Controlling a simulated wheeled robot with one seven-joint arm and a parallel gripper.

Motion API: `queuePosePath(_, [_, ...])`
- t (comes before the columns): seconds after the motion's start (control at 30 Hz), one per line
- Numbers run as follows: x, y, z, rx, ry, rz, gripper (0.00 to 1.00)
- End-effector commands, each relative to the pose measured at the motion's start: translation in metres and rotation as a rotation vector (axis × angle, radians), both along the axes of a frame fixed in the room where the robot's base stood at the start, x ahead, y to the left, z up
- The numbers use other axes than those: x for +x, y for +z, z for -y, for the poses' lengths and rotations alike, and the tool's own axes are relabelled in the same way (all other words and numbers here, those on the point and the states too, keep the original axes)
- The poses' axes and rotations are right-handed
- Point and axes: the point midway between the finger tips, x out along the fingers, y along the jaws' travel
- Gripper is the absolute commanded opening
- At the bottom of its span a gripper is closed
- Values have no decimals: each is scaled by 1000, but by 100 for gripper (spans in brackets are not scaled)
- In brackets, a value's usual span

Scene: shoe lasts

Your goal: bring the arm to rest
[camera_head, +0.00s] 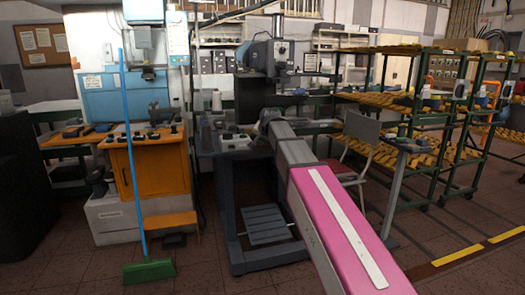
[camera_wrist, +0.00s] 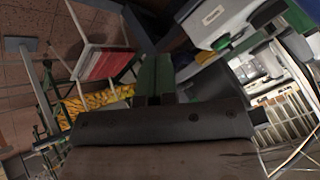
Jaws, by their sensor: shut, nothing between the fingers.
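My gripper (camera_wrist: 155,60) shows in the wrist view, with its two dark greenish fingers side by side, shut and empty. In the head view my pink and grey arm reaches from the lower right toward the workbench with the grey machine (camera_head: 282,58). The arm's far end is beside that bench, and the fingers cannot be made out there. I cannot tell from these views how far the gripper is from the machine.
An orange cabinet (camera_head: 150,172) and a broom with a blue handle (camera_head: 130,150) stand at left. A chair (camera_head: 352,140) and a small stand (camera_head: 398,180) are right of my arm. Green racks with yellow shoe lasts (camera_head: 385,103) stand farther right. Floor at the lower right is clear.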

Motion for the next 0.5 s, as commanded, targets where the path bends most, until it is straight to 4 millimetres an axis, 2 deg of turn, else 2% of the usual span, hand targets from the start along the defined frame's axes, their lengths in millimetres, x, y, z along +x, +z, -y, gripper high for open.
queuePosePath(0.03, [-7, -14, 7, -13, 3, -14, 0])
queuePosePath(0.17, [-22, -50, 24, -51, 18, -52, 0])
queuePosePath(0.27, [-39, -86, 41, -90, 35, -95, 0])
queuePosePath(0.5, [-101, -186, 91, -195, 99, -227, 0])
